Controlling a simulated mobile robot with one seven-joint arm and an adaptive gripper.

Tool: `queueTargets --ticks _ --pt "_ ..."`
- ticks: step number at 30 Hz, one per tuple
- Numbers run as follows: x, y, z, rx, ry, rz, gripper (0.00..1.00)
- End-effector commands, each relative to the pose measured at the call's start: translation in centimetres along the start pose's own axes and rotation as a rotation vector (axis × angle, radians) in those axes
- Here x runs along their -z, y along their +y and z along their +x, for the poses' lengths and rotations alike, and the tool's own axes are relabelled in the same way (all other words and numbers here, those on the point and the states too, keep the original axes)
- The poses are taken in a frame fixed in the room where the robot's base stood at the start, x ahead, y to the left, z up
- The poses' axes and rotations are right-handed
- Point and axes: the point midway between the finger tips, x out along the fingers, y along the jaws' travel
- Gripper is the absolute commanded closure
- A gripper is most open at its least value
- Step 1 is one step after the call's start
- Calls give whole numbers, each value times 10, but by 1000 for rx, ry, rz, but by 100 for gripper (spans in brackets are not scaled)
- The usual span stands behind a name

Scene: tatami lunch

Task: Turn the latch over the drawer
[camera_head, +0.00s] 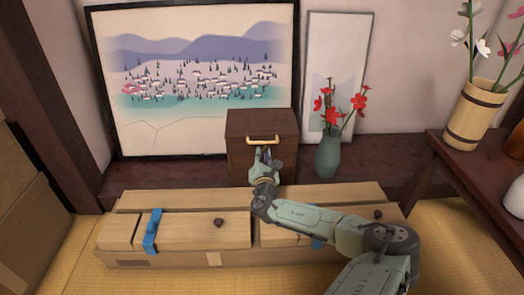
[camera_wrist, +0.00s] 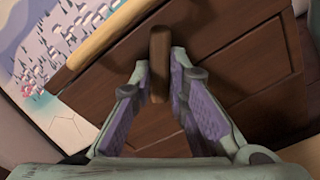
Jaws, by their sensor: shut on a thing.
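A small dark brown wooden box (camera_head: 244,156) with a drawer front stands on the ledge against the wall. Its yellow handle (camera_head: 263,139) runs across the front, just above my gripper (camera_head: 264,155). In the wrist view, the brown bar latch (camera_wrist: 159,48) stands out from the drawer front (camera_wrist: 230,70), with a gripper finger on each side. My gripper (camera_wrist: 160,75) is shut on the latch. The latch lies at a slant to the pale handle (camera_wrist: 105,47) in that view. In the head view, my gripper hides the latch.
A long wooden chest (camera_head: 180,232) with blue latches (camera_head: 153,230) and round knobs lies in front, below my arm. A green vase (camera_head: 328,157) with red flowers stands right of the box. A framed landscape picture (camera_head: 200,75) leans behind. A side table (camera_head: 490,155) stands at right.

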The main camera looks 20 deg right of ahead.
Motion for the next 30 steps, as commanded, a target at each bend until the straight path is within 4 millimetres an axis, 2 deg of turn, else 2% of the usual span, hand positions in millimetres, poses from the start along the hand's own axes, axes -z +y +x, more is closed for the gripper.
queueTargets --ticks 15,22,30 --pt "-4 0 0 2 2 -447 100" --pt "-2 -1 0 1 1 -575 100" --pt "-1 -2 0 0 1 -641 100"
